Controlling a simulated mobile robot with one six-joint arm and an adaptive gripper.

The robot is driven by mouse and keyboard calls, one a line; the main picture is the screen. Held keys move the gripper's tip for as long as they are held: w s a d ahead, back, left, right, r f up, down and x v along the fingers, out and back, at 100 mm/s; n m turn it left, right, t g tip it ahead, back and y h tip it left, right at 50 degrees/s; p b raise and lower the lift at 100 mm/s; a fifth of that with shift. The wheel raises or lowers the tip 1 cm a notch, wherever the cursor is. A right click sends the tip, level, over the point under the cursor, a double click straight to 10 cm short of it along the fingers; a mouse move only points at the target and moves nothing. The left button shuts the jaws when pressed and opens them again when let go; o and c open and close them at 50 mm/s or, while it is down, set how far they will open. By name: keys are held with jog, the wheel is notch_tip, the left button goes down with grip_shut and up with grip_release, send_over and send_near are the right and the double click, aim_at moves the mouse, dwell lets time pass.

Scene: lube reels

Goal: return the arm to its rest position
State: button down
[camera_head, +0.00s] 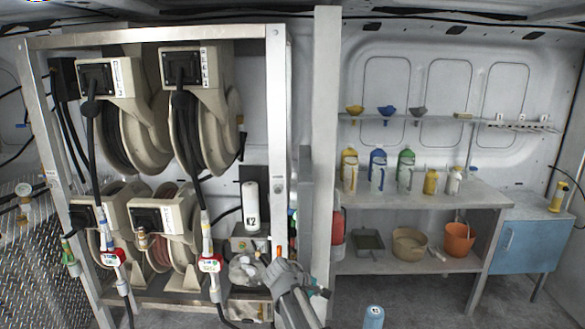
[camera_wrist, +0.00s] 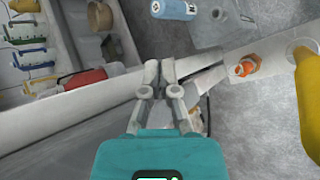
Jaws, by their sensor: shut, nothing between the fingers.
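My gripper (camera_wrist: 160,76) shows in the wrist view with a teal body and two grey fingers. The fingertips are together with nothing between them. They point toward the top of that picture, beside a long pale post or beam edge. In the head view my arm rises from the bottom edge, just left of centre, in front of the reel rack's right side.
The metal reel rack (camera_head: 275,125) with several hose reels stands at left. A pale post (camera_head: 325,150) and red extinguisher (camera_head: 338,229) stand close to my arm. A shelf bench (camera_head: 440,192) is at right. A blue cylinder (camera_head: 373,317) stands in front at the bottom.

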jog(key=s+d+f+m+g+y, duration=0.2)
jog(key=s+d+f+m+y, duration=0.1)
jog(key=s, duration=0.5)
jog(key=s+d+f+m+g+y, duration=0.2)
jog(key=s+d+f+m+y, duration=0.1)
jog(key=s+d+m+y, duration=0.2)
jog(key=s+m, duration=0.2)
jog(key=s, duration=0.2)
jog(key=shift+m, duration=0.3)
jog(key=shift+d, duration=0.1)
